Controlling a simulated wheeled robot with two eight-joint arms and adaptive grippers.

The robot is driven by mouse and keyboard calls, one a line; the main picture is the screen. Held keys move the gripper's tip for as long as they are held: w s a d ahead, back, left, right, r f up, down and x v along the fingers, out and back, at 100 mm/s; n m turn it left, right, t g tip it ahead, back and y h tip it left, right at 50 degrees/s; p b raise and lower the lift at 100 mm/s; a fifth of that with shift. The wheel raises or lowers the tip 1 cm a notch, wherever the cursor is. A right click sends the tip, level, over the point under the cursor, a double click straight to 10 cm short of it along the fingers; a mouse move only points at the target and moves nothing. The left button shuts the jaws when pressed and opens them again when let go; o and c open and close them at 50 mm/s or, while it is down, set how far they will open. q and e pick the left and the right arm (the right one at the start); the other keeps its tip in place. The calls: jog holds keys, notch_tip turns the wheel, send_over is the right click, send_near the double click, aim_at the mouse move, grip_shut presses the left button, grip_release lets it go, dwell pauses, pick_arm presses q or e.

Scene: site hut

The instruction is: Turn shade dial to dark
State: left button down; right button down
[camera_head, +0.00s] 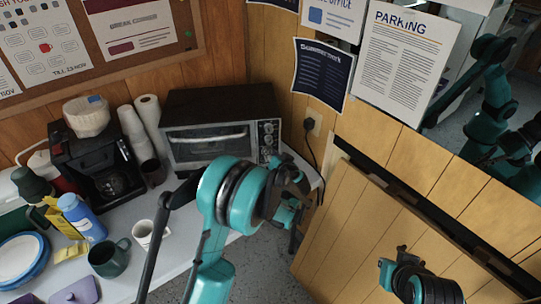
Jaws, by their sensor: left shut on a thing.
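The toaster oven (210,138) stands at the back of the counter, with a dark top, a glass door and a handle. Its control panel (268,134) is at its right end and shows a column of small round dials. My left gripper (285,168) is in front of the lower part of this panel, shut on what seems to be the shade dial. The gripper and wrist hide the held part, so its setting cannot be read. My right gripper (398,262) is low at the right, away from the oven; its fingers are too unclear to judge.
A coffee maker (98,165), stacked cups (134,128), a white mug (150,235), a dark green mug (109,258) and a blue bottle (80,215) stand left of my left arm. A wall outlet with a cord (311,140) is right of the oven. A wooden panel (350,235) fills the right.

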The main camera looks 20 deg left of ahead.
pick_arm(q)
jog(key=m+y, duration=0.1)
jog(key=m, duration=0.1)
jog(key=m+y+b, duration=0.1)
jog(key=m, duration=0.1)
jog(key=m+y, duration=0.1)
jog(key=m, duration=0.1)
jog(key=shift+d+f+m+y, duration=0.2)
jog(key=shift+f+m+y, duration=0.05)
jog(key=shift+m+y, duration=0.05)
dwell(0.5)
jog(key=c, duration=1.3)
grip_release()
jog(key=shift+w, duration=0.1)
jog(key=shift+o, duration=0.2)
jog(key=f+v, duration=0.1)
jog(key=v, duration=0.7)
jog(key=shift+r, duration=0.35)
